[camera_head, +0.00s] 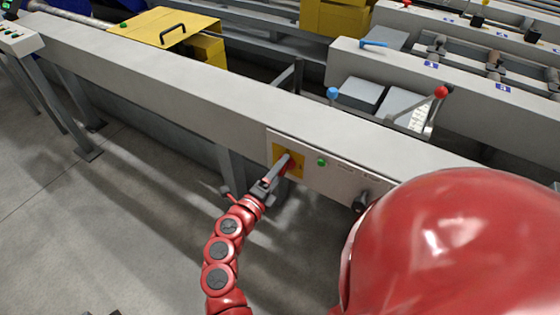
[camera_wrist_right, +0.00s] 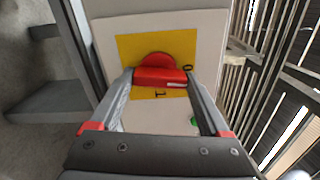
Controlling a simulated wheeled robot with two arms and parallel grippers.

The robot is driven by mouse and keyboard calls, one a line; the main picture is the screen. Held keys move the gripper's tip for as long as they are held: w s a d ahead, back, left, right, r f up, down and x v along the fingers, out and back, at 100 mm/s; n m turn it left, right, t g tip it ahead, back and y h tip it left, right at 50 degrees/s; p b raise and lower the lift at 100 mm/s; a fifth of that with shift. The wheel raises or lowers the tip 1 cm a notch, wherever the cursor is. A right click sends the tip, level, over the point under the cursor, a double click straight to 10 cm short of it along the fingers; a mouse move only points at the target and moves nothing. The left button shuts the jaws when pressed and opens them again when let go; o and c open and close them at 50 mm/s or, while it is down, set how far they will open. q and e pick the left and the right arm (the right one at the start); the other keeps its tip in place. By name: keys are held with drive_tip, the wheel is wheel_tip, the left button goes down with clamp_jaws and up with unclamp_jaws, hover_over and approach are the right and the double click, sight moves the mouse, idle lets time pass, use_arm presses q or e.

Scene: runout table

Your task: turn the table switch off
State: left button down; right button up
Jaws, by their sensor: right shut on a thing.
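The table switch is a red rotary handle (camera_wrist_right: 160,76) on a square yellow plate marked "0" and "I" (camera_wrist_right: 130,47). In the head view the yellow plate (camera_head: 297,172) sits on a light panel on the near side of the long grey beam. My right gripper (camera_head: 283,168) reaches up to it from below. In the right wrist view its two fingers (camera_wrist_right: 159,80) lie on either side of the red handle and are shut on it. The handle lies across the picture, with a white mark at its right end.
A green button (camera_head: 321,162) is right of the switch, also in the wrist view (camera_wrist_right: 194,121). A dark knob (camera_head: 361,201) is further right. Levers with a red ball (camera_head: 441,92) and a blue ball (camera_head: 333,92) stand behind the beam. Open floor lies at left.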

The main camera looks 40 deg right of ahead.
drive_tip(key=shift+n+p, duration=0.65)
drive_tip(key=shift+n, duration=0.35)
drive_tip(key=o, duration=1.2)
drive_tip(key=v, duration=1.7)
drive_tip(key=shift+a+p, duration=0.2)
drive_tip(key=shift+p, duration=0.2)
